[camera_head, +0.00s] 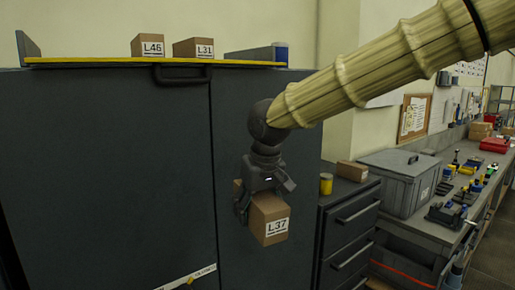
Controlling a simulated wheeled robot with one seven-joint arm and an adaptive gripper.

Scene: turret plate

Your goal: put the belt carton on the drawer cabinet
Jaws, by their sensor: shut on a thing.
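My gripper (264,193) is shut on a brown carton (268,222) with a white label reading L.37. The carton hangs slightly tilted in front of the tall dark cabinet, with its upper part between the fingers. I take it to be the belt carton, though its label shows only a code. The drawer cabinet (348,238) is dark with several drawers and stands to the right of the carton. A bare part of its top shows between the things on it. The carton is left of this top and appears apart from it.
A yellow can (326,184) and a brown box (352,171) stand on the drawer cabinet. A grey lidded bin (399,182) and a cluttered workbench are further right. The tall dark cabinet (110,180) carries cartons L.46 (148,46) and L.31 (193,47) on top.

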